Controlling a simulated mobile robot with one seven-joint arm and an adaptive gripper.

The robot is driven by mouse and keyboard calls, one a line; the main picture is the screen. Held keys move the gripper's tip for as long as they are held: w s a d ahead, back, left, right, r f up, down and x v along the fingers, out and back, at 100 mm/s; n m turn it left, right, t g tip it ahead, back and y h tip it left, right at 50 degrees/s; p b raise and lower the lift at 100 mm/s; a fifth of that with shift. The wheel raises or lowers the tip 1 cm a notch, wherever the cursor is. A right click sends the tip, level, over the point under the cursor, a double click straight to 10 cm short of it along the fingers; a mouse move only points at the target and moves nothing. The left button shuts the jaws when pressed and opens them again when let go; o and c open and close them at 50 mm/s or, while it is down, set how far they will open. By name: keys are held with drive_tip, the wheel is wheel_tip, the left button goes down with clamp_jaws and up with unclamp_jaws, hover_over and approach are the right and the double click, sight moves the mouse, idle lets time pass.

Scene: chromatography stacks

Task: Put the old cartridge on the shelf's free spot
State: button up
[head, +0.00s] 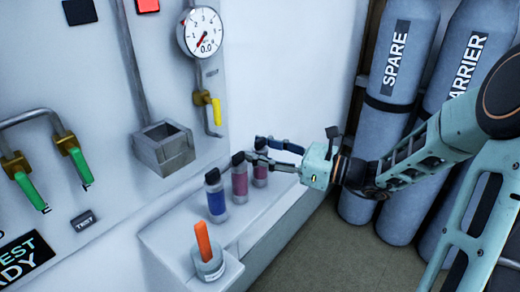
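Three capped cartridges stand in a row on the white shelf (165,247): a blue one (217,203) nearest, a magenta one (240,184) in the middle, and a purple-pink one (260,177) farthest back. All look upright. My gripper (256,149) reaches in from the right at the farthest cartridge, with its two fingers apart at the height of that cartridge's top. The fingers partly hide the cap, and I cannot tell whether they touch it. No label shows which cartridge is the old one.
An orange stick (203,242) stands in a round clear holder (209,268) at the shelf's near end. A grey open socket box (163,150), a gauge (202,32) and a yellow-handled valve (214,107) are on the wall panel. Gas cylinders (392,75) stand at the right.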

drive_tip(key=shift+r, duration=0.2)
drive_tip(key=shift+s+d, duration=0.1)
drive_tip(key=shift+d, duration=0.25)
drive_tip(key=p+v, duration=0.3)
drive_tip(key=v, duration=0.8)
drive_tip(key=shift+s+d, duration=0.1)
